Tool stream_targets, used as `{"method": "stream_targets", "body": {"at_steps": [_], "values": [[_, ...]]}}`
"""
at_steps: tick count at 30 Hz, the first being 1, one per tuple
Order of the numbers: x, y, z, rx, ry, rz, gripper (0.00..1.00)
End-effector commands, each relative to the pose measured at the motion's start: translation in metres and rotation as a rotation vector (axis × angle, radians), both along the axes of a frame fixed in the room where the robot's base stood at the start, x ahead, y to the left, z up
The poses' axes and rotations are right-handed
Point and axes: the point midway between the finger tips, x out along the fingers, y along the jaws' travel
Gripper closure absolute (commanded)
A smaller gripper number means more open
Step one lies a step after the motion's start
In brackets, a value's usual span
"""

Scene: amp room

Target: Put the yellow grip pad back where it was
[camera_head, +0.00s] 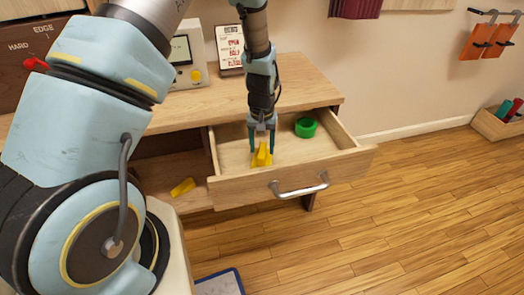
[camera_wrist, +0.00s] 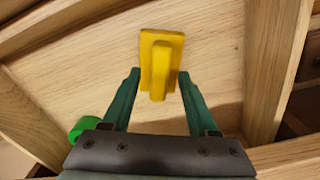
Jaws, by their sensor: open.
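A yellow grip pad (camera_head: 262,155) lies in the open wooden drawer (camera_head: 235,190), near its left front corner. My gripper (camera_head: 264,145) points down into the drawer, right at the pad. In the wrist view the pad (camera_wrist: 161,60) has a flat plate with a raised ridge. The open green fingers (camera_wrist: 157,80) stand to either side of its lower end, with gaps between finger and ridge. I cannot tell how far above the drawer floor the fingertips are. A second yellow piece (camera_head: 183,187) lies on the shelf under the desk, left of the drawer.
A green ring (camera_head: 306,127) sits in the drawer, right of my gripper. The drawer's metal handle (camera_head: 300,187) faces front. A device with a screen (camera_head: 185,55) and a card (camera_head: 230,48) stand on the desk.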

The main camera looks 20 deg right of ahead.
Motion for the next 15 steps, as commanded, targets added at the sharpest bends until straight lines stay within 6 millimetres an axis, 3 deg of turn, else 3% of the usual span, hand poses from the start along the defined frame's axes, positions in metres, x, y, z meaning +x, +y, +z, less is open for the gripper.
{"method": "stream_targets", "body": {"at_steps": [9,15], "values": [[0.001,0.0,0.065,-0.003,-0.003,0.0,0.4],[0.0,0.0,0.091,-0.001,-0.002,0.0,0.4]]}}
